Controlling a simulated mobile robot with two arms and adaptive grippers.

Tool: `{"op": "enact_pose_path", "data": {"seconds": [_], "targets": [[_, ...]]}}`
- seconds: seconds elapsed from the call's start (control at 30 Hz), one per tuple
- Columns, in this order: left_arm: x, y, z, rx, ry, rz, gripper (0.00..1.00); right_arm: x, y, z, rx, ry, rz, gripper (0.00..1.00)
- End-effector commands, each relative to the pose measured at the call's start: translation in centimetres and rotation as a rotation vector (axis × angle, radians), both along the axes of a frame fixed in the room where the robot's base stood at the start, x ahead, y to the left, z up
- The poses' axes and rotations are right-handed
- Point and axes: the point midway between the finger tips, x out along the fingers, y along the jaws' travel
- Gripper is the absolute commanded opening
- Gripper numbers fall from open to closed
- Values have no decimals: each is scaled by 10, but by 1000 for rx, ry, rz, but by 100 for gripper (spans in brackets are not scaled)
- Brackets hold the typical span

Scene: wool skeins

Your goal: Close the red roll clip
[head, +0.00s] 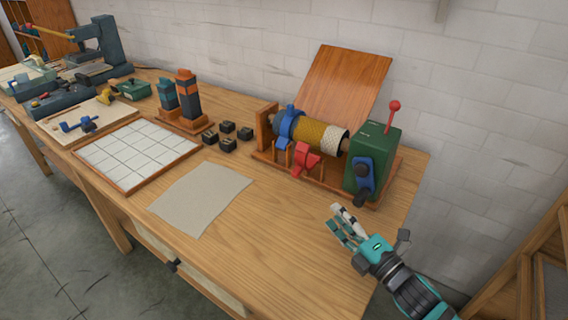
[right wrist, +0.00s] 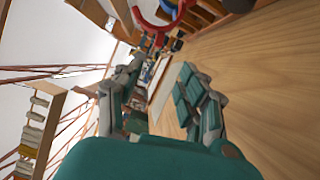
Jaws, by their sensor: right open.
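The red roll clip (head: 306,160) hangs at the front of a wooden stand, below a roll (head: 322,135) with a yellow patterned middle. It looks open, not closed around the roll. A blue clip (head: 289,124) sits around the roll's left part. In the right wrist view a red curved piece (right wrist: 160,22), seemingly the red clip, is cut by the top edge. My right gripper (head: 350,225) is open and empty over the bench's front right, apart from the clip and right of it. It also shows in the right wrist view (right wrist: 155,85). My left gripper is not in view.
A green box (head: 373,155) with a red-knobbed lever and blue crank stands at the roll's right end. A tilted wooden board (head: 345,82) is behind. A grey cloth (head: 200,197), a gridded tray (head: 128,188) and small dark blocks (head: 228,145) lie left. The bench front is clear.

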Motion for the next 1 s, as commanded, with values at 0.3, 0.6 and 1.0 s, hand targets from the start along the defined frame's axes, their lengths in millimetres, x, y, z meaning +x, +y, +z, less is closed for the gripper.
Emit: {"op": "enact_pose_path", "data": {"seconds": [0.3, 0.6, 1.0], "targets": [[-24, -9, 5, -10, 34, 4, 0, 37, 22, 5, 0, -5, 0, 40], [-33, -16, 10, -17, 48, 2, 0, 93, 58, 9, 3, -2, 0, 40], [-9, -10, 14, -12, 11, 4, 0, 143, 89, 11, 1, 0, 0, 40]]}}
